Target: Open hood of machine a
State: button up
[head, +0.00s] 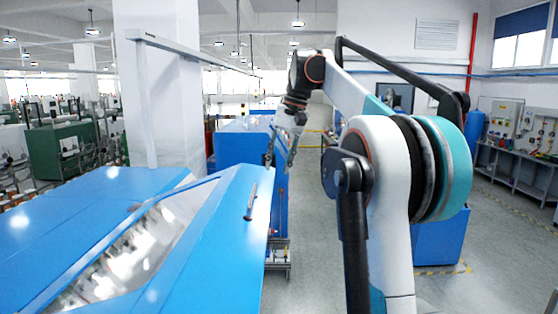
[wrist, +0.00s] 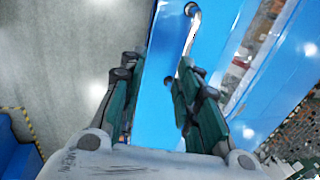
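The blue hood (head: 220,235) of the machine on the left slopes toward me, with a long clear window (head: 130,255) in it. I cannot read a label that marks it as machine a. A slim bar handle (head: 251,202) sits on the hood near its right edge. My gripper (head: 281,160) hangs beyond and above the handle, with its fingers pointing down. In the wrist view, my gripper (wrist: 160,75) is open and empty above the blue panel. The handle (wrist: 190,35) shows ahead of the right finger, which hides its near end.
A white post with a rail (head: 145,100) stands behind the hood. Another blue machine (head: 245,150) stands farther back, beyond my gripper. The grey aisle floor (head: 310,230) right of the hood is clear. A workbench (head: 520,165) lines the right wall.

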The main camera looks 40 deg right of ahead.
jog(key=c, duration=0.6)
jog(key=shift+s+a+f+b, duration=0.15)
jog(key=shift+s+a+b, duration=0.05)
jog(key=shift+b, duration=0.7)
grip_shut()
jog(key=b, duration=0.9)
send_near(268, 225)
jog(key=shift+g+h, duration=0.3)
jog(key=shift+h, duration=0.1)
jog(key=f, duration=0.2)
jog(key=w+a+f, duration=0.1)
jog(key=f, duration=0.1)
jog(key=f+b, duration=0.1)
jog(key=f, duration=0.1)
jog(key=shift+w+a+f, duration=0.25)
jog(key=shift+a+f, duration=0.05)
jog(key=shift+f, duration=0.05)
notch_tip(268, 225, down, 18)
jog(key=s+d+t+y+b, duration=0.1)
jog(key=d+t+y+b, duration=0.1)
jog(key=b, duration=0.7)
jog(key=shift+s+d+y, duration=0.2)
jog(key=shift+s+y, duration=0.2)
jog(key=shift+f, duration=0.1)
